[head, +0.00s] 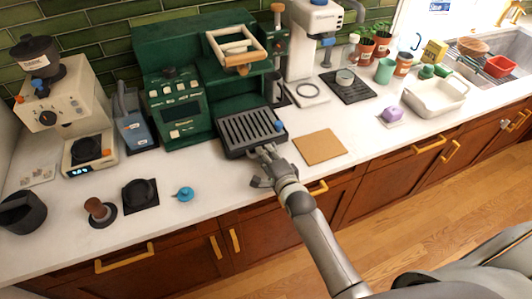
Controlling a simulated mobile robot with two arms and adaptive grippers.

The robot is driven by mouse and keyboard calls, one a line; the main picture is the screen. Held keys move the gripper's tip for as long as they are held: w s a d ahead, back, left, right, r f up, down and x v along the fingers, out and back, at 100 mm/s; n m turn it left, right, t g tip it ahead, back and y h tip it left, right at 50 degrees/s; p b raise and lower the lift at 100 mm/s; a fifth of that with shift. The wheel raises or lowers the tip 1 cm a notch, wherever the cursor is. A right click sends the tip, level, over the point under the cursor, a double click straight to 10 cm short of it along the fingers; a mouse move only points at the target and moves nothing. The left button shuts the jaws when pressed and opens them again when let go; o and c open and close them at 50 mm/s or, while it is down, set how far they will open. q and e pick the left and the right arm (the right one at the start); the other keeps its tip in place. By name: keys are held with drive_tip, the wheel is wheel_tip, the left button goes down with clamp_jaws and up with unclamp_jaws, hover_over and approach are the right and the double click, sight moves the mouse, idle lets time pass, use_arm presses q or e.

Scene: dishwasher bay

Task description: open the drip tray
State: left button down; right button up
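The drip tray (238,141) is a dark grey box with a slatted top, at the foot of the green espresso machine (178,110). It juts out in front of the machine body. A small blue piece (279,126) sits at its right end. My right gripper (262,168) is at the tray's front, with its fingers spread. One finger reaches up to the tray's front face and the other hangs lower left over the counter edge. Whether the upper finger touches the tray is unclear. My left gripper is not in view.
A brown mat (320,147) lies on the counter right of the tray. A blue lidded item (184,194), a black mat with a dark round piece (141,193) and a tamper (98,210) lie to the left. Wooden cabinets with yellow handles (124,257) are below the counter.

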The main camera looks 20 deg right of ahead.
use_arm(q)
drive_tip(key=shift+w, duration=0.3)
use_arm(e)
drive_tip(key=o, duration=0.3)
drive_tip(key=shift+s, duration=0.2)
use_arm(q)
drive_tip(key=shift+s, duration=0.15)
use_arm(e)
drive_tip(key=v, duration=1.1)
drive_tip(key=shift+s+r, duration=0.15)
drive_tip(key=shift+s, duration=0.15)
